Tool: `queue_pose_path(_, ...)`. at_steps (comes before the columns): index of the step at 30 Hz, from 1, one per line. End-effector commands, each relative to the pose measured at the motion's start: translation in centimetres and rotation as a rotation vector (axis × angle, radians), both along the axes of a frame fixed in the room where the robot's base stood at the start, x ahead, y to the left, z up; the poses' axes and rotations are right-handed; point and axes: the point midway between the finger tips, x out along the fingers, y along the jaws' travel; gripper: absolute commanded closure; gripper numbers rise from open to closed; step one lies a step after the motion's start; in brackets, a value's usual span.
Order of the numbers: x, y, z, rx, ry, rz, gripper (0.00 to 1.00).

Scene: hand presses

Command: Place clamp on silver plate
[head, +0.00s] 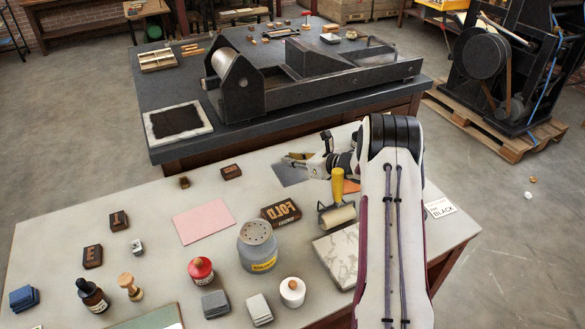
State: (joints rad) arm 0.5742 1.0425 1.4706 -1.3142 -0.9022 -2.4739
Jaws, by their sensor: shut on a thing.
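My gripper (303,161) reaches in over the back right of the near table and points left. It is shut on a small greyish thing at its fingertips, seemingly the clamp; its shape is too small and too covered by the fingers to make out fully. A flat grey plate (287,178), which looks like the silver plate, lies on the table just below and left of the gripper. My gripper and arm hide part of it. I cannot tell whether the held thing touches the plate.
A yellow-handled roller (338,200), a FOLD block (281,213) and a marble slab (341,254) stand close in front. A small dark block (231,172) and a pink sheet (203,221) lie left. A grey can (257,247) stands nearer. The table's back left is mostly clear.

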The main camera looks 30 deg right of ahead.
Motion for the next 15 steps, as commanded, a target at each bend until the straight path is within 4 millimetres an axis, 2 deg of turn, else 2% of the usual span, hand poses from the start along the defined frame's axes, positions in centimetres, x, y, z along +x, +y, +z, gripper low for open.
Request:
queue_pose_path(10, 0.0, 0.0, -0.1, 0.0, -0.001, 0.0, 1.0)
queue_pose_path(15, 0.0, 0.0, -1.3, 0.0, -0.001, 0.0, 1.0)
